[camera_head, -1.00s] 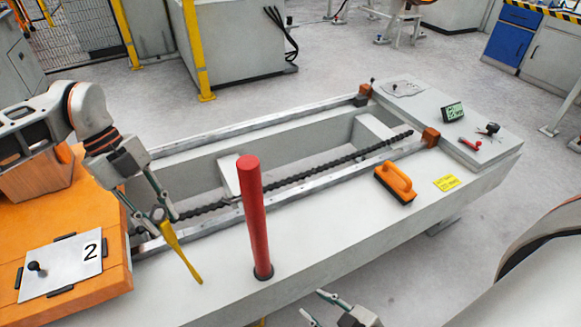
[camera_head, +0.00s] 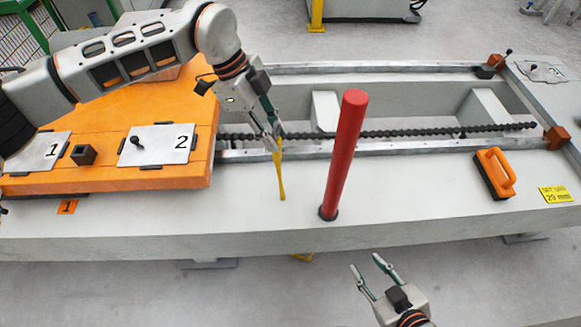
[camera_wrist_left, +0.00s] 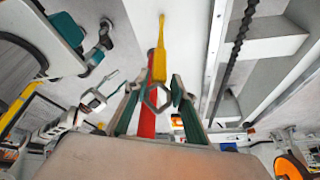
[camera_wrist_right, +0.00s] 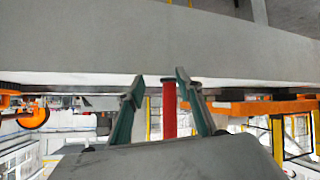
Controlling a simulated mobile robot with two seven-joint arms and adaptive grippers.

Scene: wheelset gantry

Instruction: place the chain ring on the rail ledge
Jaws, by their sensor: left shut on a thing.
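In the head view my left gripper (camera_head: 274,142) is shut at the upper end of this yellow strip (camera_head: 281,180), over the near metal rail (camera_head: 400,149). The ring is too small to make out there. A dark chain (camera_head: 410,132) runs along the trough; whether it joins the ring cannot be told. My right gripper (camera_head: 367,263) is open and empty in front of the bench.
A red post (camera_head: 345,150) stands close right of the left gripper. An orange-handled brush (camera_head: 495,173) and yellow label (camera_head: 556,194) are further right. An orange platform (camera_head: 110,178) with plates 1 and 2 is at left. The bench top between post and brush is clear.

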